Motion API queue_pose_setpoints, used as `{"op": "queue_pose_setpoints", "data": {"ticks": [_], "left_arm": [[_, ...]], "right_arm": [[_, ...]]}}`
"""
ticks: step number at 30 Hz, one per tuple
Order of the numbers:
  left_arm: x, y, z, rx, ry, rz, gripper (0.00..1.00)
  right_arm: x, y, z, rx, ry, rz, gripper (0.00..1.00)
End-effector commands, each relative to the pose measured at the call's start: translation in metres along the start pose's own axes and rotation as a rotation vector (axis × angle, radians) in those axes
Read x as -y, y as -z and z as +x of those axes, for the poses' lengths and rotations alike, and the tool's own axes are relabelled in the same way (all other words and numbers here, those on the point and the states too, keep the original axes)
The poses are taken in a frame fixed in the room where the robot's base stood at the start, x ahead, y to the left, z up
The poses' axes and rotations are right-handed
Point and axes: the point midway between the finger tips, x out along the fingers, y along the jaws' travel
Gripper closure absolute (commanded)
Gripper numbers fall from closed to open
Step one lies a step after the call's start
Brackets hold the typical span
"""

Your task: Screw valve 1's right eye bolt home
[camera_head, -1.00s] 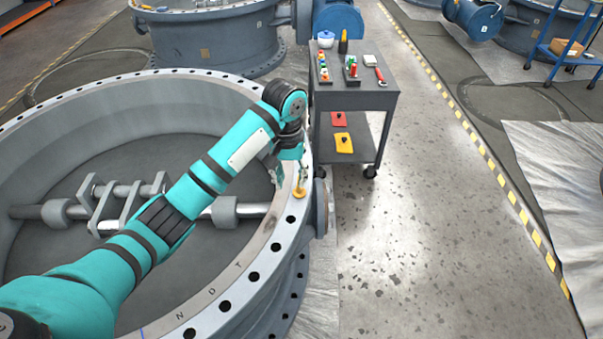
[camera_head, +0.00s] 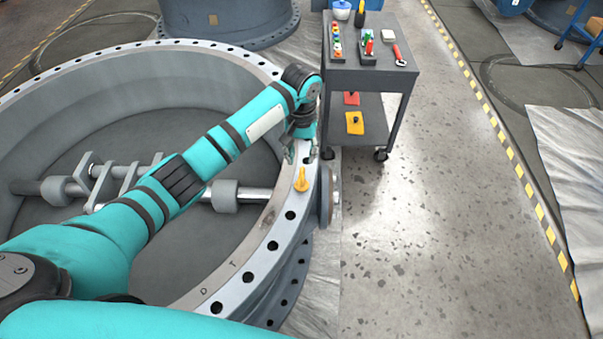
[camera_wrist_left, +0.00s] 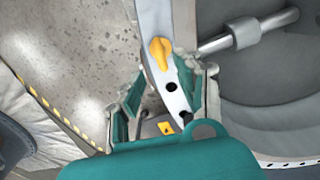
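The yellow eye bolt (camera_head: 301,180) stands on the flange rim of the large grey valve (camera_head: 262,255), on its right side near the shaft end. It also shows in the left wrist view (camera_wrist_left: 160,51), just beyond the fingertips. My left gripper (camera_head: 301,154) is above the rim, on the far side of the bolt. In the left wrist view its two fingers (camera_wrist_left: 170,82) are spread apart with nothing between them, and the bolt is clear of them. Whether the bolt sits flush on the rim is too small to tell. My right gripper is not in view.
A grey cart (camera_head: 371,72) with small parts and tools stands close behind the rim. A blind flange disc (camera_head: 332,196) juts from the valve's right side. The floor to the right is clear. Another large valve (camera_head: 228,18) stands at the back.

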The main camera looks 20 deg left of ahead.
Motion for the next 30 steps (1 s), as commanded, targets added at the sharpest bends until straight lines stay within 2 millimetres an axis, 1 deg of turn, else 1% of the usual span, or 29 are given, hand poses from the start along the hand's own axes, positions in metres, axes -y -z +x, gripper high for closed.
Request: {"op": "queue_pose_setpoints", "data": {"ticks": [1,6,9,12,15,18,26,30], "left_arm": [[0.0,-0.001,0.013,0.004,0.001,0.0,0.64],[0.0,-0.001,0.049,0.003,0.001,0.0,0.64],[0.0,-0.001,0.066,0.002,0.002,0.0,0.64],[0.0,-0.001,0.079,0.002,0.0,0.0,0.64],[0.0,0.0,0.086,0.0,0.0,0.001,0.64],[-0.001,0.0,0.09,0.0,0.0,0.002,0.64],[-0.001,0.0,0.09,0.0,0.0,0.002,0.64],[0.0,0.0,0.09,0.0,0.0,0.001,0.83]], "right_arm": [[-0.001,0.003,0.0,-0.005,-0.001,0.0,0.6],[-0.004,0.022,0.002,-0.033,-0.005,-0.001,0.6],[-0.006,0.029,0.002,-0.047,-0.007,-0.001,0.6],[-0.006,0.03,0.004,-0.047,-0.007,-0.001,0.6],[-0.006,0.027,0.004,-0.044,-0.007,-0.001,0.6],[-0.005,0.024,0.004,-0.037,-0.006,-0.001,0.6],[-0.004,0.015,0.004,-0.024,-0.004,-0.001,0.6],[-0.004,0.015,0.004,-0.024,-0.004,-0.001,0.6]]}}
